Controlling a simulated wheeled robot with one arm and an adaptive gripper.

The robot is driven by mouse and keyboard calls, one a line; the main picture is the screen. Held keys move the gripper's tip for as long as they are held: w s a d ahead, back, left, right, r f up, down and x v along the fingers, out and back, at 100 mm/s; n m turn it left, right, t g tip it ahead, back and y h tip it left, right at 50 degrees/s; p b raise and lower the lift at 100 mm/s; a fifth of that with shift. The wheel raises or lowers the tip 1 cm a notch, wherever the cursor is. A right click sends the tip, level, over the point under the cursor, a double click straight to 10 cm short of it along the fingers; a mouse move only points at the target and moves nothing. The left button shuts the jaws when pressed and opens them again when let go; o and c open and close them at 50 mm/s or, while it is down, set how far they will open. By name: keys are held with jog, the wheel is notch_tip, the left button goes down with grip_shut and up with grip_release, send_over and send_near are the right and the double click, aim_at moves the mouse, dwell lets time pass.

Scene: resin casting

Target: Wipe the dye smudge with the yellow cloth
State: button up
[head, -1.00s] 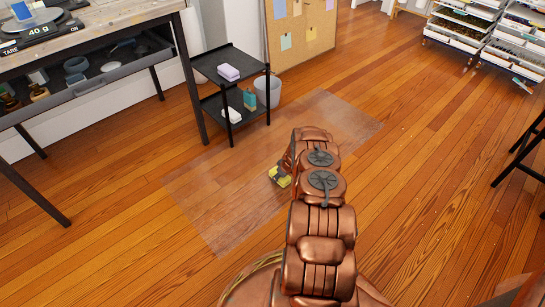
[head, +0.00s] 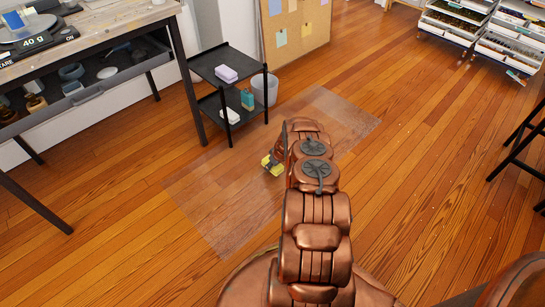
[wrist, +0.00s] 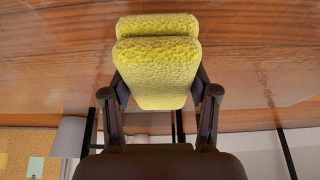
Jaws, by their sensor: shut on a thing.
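The yellow cloth (wrist: 157,55) is a folded, rough-textured pad held between the two dark fingers of my gripper (wrist: 161,88). In the head view the cloth (head: 270,165) shows just left of my copper-coloured arm, low over the clear floor mat (head: 205,195). I cannot tell whether it touches the mat. My gripper is shut on the cloth and is mostly hidden behind my arm in the head view. I cannot make out the dye smudge for sure in either view. A dark streak (wrist: 265,85) shows on the brown surface in the wrist view; I cannot tell what it is.
A black two-shelf cart (head: 228,110) with a lilac block and a teal bottle stands behind the mat. A grey bin (head: 265,90) is beside it. A workbench (head: 100,40) stands at the left, and drawer racks (head: 490,35) at the back right.

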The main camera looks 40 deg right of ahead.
jog(key=shift+r+p, duration=1.5)
jog(key=shift+r, duration=0.5)
